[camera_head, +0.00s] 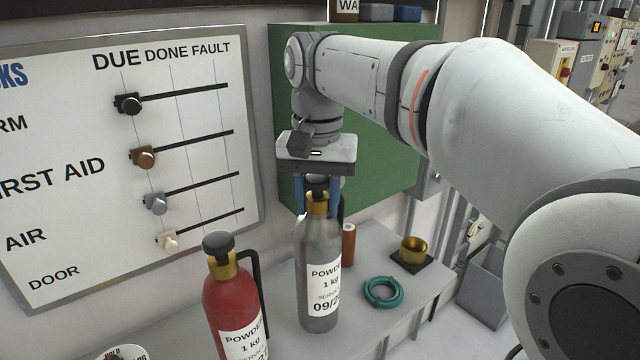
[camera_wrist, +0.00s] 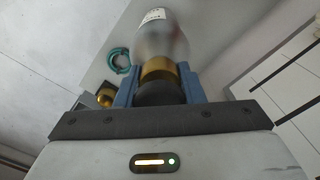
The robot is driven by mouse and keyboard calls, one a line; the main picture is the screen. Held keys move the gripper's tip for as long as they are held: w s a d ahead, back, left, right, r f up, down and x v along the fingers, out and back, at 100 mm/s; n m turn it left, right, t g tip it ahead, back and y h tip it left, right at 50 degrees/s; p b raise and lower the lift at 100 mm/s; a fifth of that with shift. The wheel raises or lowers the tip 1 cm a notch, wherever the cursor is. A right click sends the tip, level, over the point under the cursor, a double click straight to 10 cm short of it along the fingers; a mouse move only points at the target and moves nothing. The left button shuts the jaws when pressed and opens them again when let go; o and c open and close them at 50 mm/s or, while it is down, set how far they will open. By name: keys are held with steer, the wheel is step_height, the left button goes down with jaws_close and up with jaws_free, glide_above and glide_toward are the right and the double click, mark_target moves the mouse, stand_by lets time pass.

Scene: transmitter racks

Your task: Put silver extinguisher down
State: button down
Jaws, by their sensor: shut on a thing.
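The silver extinguisher (camera_head: 318,262) has a grey body, a brass collar and a white label. It is upright over the grey shelf, and I cannot tell whether its base touches the surface. My gripper (camera_head: 318,198) points down, and its blue fingers are shut on the extinguisher's neck. In the wrist view the extinguisher (camera_wrist: 162,38) extends away from my gripper (camera_wrist: 160,85), with its brass collar and dark cap between the blue fingers.
A red extinguisher (camera_head: 232,305) stands to the left on the shelf (camera_head: 400,318). To the right are a teal ring (camera_head: 382,292), a brass cup (camera_head: 412,250) on a dark base and a brown cylinder (camera_head: 348,245). A slider board (camera_head: 130,150) is on the wall.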

mark_target(318, 216)
steer(key=shift+f, duration=1.6)
steer(key=c, duration=0.9)
jaws_free()
steer(key=shift+f, duration=0.15)
steer(key=shift+c, duration=0.2)
step_height(318, 216, up, 12)
steer(key=shift+r, duration=0.15)
steer(key=shift+d, duration=0.1)
